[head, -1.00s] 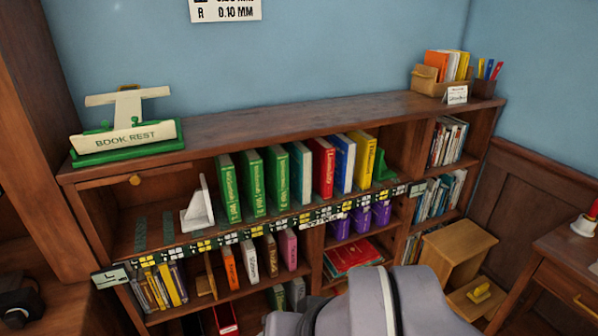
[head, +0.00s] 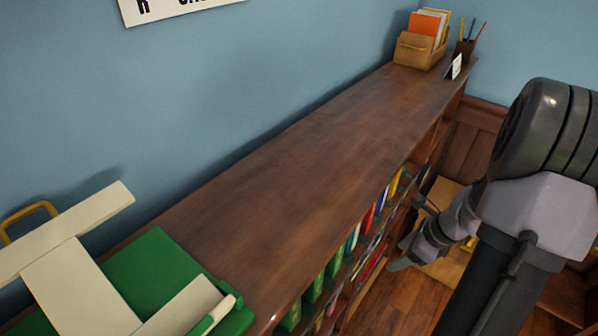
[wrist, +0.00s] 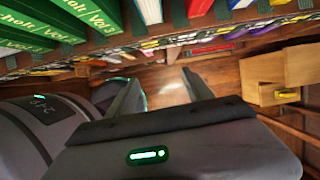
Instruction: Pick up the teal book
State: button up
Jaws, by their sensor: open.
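The teal book (head: 352,238) stands upright in the row on the upper shelf, between green volumes (head: 313,290) and a red book (head: 368,218). The bookcase top hides much of it in the head view. In the wrist view, a pale book bottom with a bluish edge (wrist: 148,10), between a green volume and a red book, appears to be it. My gripper (head: 408,238) is open and empty, in front of the bookcase and to the right of the teal book. In the wrist view its fingers (wrist: 160,77) are apart, with floor visible between them.
The bookcase top (head: 290,180) is largely bare. The green and cream book rest (head: 150,275) stands at its near left end, a file box (head: 418,52) at its far end.

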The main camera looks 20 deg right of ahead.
aim_at(356, 238)
jog(key=shift+m, duration=0.3)
jog(key=w+a+f+b, duration=0.1)
jog(key=w+a, duration=0.1)
jog(key=w, duration=0.1)
jog(key=w+a+f+b, duration=0.1)
jog(key=w+a+b, duration=0.1)
jog(key=w, duration=0.2)
jog(key=w+a+f+b, duration=0.1)
jog(key=w+a, duration=0.1)
jog(key=w, duration=0.1)
jog(key=shift+w+f, duration=0.3)
jog(key=shift+w, duration=0.1)
jog(key=shift+r, duration=0.1)
jog(key=shift+f, duration=0.25)
jog(key=shift+c, duration=0.2)
grip_shut()
dwell(0.8)
